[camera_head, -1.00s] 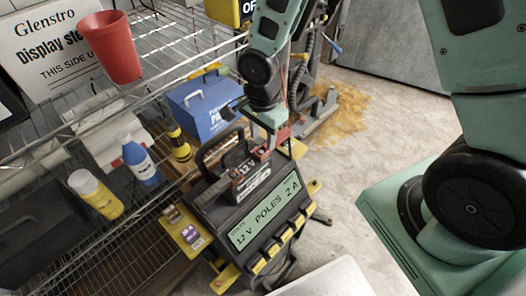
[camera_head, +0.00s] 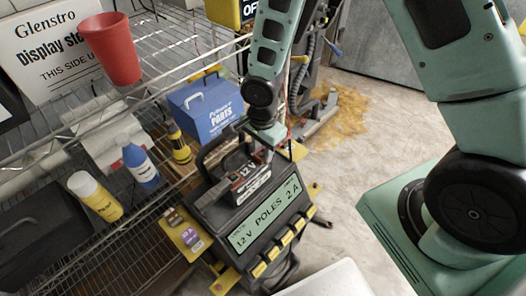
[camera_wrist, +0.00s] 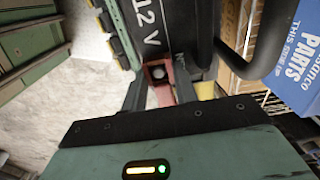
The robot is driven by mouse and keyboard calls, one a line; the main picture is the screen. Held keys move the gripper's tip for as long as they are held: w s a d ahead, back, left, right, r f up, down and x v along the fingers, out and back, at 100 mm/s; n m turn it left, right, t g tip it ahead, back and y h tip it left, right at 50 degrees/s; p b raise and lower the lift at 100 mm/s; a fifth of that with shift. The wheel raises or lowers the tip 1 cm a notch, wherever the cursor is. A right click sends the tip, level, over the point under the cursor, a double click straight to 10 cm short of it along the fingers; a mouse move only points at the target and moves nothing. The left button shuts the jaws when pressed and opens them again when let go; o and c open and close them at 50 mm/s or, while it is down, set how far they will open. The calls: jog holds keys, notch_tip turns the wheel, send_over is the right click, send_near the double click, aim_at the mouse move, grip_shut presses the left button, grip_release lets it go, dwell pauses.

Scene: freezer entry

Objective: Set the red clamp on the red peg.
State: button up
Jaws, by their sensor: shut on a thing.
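My gripper (camera_head: 268,148) is over the black 12 V battery (camera_head: 247,186) on the charger, at its upper edge in the head view. In the wrist view my gripper (camera_wrist: 160,88) is shut on the red clamp (camera_wrist: 183,82), which lies between the two dark fingers, close against the battery's end. A round grey spot shows within the red part. I cannot tell the red peg apart from the clamp, nor whether the two touch. In the head view my gripper and arm mostly hide the clamp.
The dark charger (camera_head: 262,222) has a "12 V POLES 2 A" display and yellow clips along its front. A blue parts box (camera_head: 208,108), bottles (camera_head: 140,160) and a red cup (camera_head: 112,48) stand on the wire shelf at left.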

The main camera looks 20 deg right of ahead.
notch_tip(320, 180, up, 10)
jog(key=p, duration=0.1)
notch_tip(320, 180, up, 4)
jog(key=p, duration=0.3)
send_over(263, 152)
jog(key=shift+s+a, duration=0.15)
jog(key=shift+s, duration=0.1)
dwell(0.5)
